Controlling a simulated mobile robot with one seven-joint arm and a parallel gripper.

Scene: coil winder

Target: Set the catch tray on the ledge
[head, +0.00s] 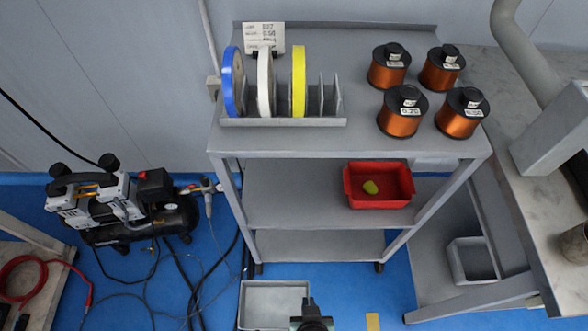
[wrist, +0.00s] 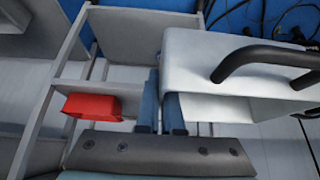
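The catch tray appears to be the shallow, open light-grey tray (head: 258,286) at the bottom of the head view, in front of the cart. My gripper (head: 312,318) is at its right side. In the wrist view my gripper's fingers (wrist: 160,115) stand close together across the edge of the tray (wrist: 190,68), apparently shut on its wall. The tray's near edge is cut off in the head view. I cannot pick out the ledge for certain.
A grey cart (head: 340,146) stands ahead, with a red bin (head: 380,204) on its middle shelf and several copper spools (head: 400,126) on top. A compressor (head: 120,205) and cables lie left. A small grey bin (head: 472,262) sits low at the right.

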